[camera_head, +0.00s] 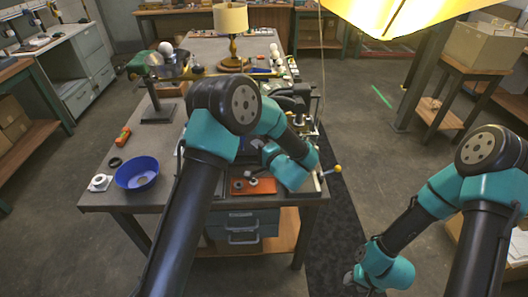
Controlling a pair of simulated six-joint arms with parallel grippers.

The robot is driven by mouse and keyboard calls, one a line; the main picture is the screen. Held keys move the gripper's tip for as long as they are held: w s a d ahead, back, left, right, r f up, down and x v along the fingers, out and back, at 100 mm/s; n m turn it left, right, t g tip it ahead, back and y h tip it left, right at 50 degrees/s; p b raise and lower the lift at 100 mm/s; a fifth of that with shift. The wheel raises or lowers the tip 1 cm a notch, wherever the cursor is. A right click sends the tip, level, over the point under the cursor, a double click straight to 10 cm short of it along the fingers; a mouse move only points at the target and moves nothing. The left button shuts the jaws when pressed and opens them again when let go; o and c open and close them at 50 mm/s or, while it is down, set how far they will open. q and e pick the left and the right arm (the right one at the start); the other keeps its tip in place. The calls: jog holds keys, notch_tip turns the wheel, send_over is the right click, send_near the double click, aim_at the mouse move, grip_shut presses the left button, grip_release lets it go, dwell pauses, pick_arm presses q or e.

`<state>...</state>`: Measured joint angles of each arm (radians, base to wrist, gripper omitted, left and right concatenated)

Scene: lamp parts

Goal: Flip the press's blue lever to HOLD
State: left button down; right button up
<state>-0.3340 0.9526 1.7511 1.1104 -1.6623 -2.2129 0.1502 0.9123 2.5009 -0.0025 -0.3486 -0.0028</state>
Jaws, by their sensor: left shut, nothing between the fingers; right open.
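My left arm reaches over the workbench and its wrist bends back to the left. My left gripper (257,145) is shut with nothing in it, small and partly covered by my own arm. A dark machine (291,98), which may be the press, stands on the bench behind my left arm. I cannot make out its blue lever or any HOLD marking. My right gripper (350,279) is open and empty, low beside the bench on the right, its fingers barely visible.
A blue bowl (137,172) stands at the bench's front left, near a white part (100,183) and a dark ring (115,162). An orange tray (240,187) with small parts lies at the front edge. A yellow-ended handle (337,169) sticks out right. A lamp (231,20) stands behind.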

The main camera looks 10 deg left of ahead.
pick_arm(q)
jog(key=shift+x, duration=1.5)
jog(key=shift+a+r+n, duration=0.2)
jog(key=shift+a+n, duration=0.1)
jog(key=shift+n, duration=0.1)
jog(key=a+n+h, duration=0.1)
jog(key=a+n+g+h, duration=0.1)
jog(key=s+a+n+h, duration=0.1)
jog(key=shift+a+r, duration=0.35)
jog(key=shift+r, duration=0.05)
dwell(0.4)
jog(key=shift+s, duration=0.1)
jog(key=v, duration=1)
jog(key=shift+a+r, duration=0.15)
jog(key=shift+r, duration=0.25)
